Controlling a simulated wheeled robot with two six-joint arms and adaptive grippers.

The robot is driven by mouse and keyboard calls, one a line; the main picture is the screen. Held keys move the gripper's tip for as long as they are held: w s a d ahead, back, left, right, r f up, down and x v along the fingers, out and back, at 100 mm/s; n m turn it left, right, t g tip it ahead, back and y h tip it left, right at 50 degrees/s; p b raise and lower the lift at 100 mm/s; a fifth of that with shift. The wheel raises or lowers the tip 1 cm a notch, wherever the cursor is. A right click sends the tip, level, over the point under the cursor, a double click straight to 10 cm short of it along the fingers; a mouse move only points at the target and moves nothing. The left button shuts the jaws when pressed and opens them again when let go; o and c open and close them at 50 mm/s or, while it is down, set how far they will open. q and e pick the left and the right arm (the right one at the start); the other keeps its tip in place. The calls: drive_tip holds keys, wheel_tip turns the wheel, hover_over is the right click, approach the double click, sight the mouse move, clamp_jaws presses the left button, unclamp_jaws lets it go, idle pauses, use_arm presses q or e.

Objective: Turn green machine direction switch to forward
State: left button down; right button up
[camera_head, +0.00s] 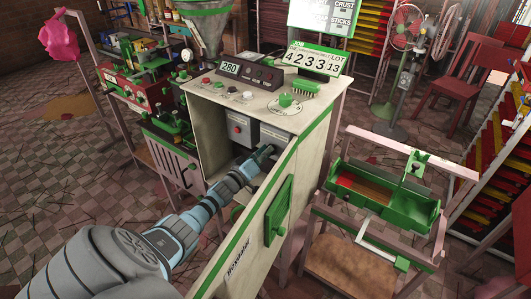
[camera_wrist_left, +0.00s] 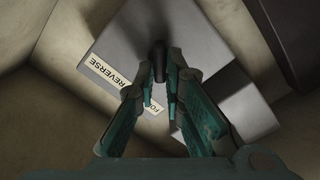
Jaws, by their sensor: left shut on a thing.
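The green machine (camera_head: 318,140) stands in the middle of the head view with its front door (camera_head: 279,210) open. My left arm reaches inside, and my left gripper (camera_head: 264,152) is at a grey switch box (camera_head: 283,133). In the left wrist view, the gripper (camera_wrist_left: 160,88) is shut on the black direction switch (camera_wrist_left: 159,52) of the grey box (camera_wrist_left: 130,38). A label reading REVERSE (camera_wrist_left: 108,74) is left of the switch. A second label starting with FO (camera_wrist_left: 152,106) is partly hidden by the fingers. I cannot tell which label the switch points at. My right gripper is not in view.
Another grey box with a red button (camera_head: 237,129) sits left of the switch box. The cabinet walls and open door surround my arm closely. A green tray on a stand (camera_head: 410,213) is to the right.

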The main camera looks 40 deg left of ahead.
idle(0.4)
use_arm(q)
drive_tip(key=c, duration=1.7)
unclamp_jaws()
drive_tip(key=s, duration=0.4)
drive_tip(key=s+d, duration=0.1)
drive_tip(key=s, duration=0.7)
drive_tip(key=shift+d, duration=0.15)
